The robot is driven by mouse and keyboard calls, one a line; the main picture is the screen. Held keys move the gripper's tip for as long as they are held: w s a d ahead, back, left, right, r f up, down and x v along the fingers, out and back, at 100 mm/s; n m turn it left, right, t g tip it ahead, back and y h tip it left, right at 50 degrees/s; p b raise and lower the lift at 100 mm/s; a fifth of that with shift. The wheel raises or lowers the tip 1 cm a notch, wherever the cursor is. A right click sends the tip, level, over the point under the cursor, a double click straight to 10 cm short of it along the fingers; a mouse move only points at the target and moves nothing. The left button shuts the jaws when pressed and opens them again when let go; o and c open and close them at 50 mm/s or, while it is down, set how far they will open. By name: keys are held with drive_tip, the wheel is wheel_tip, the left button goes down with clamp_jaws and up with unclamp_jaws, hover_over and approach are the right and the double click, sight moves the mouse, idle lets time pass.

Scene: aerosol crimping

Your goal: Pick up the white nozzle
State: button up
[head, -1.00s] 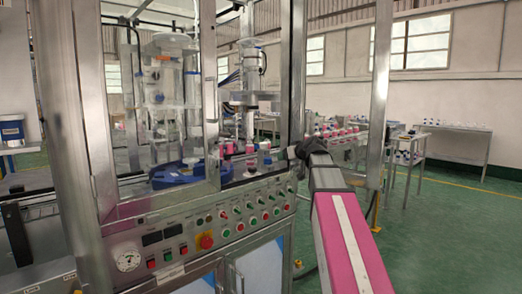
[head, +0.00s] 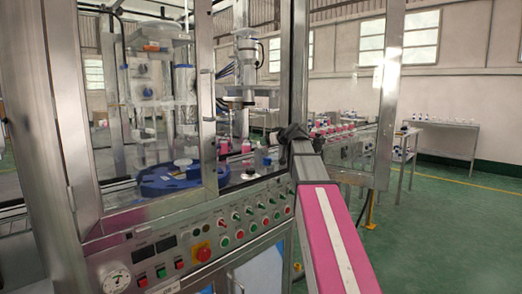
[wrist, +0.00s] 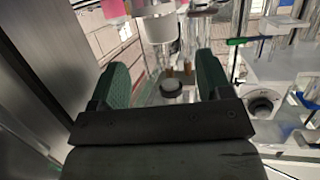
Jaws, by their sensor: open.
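A white cylindrical piece (wrist: 160,27), which looks like the white nozzle, shows at the top of the wrist view, beyond my fingertips and roughly in line with the gap. My gripper (wrist: 163,72) is open, its two green-padded fingers apart with nothing held between them. In the head view my gripper (head: 290,134) is a small dark shape at the machine's right opening, beside a metal post. A small pale item (head: 259,158) stands left of it on the machine; I cannot tell whether it is the nozzle.
Pink cans (head: 246,146) and a blue round plate (head: 170,180) are inside the machine frame. A metal post (head: 295,80) stands close by my gripper. The control panel (head: 205,240) is below. Open green floor (head: 450,230) lies at right.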

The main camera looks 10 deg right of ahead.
sight(261, 148)
drive_tip(key=x, duration=0.6)
drive_tip(key=shift+w+a+f, duration=0.2)
drive_tip(key=shift+w+a, duration=0.05)
drive_tip(key=c, duration=1.1)
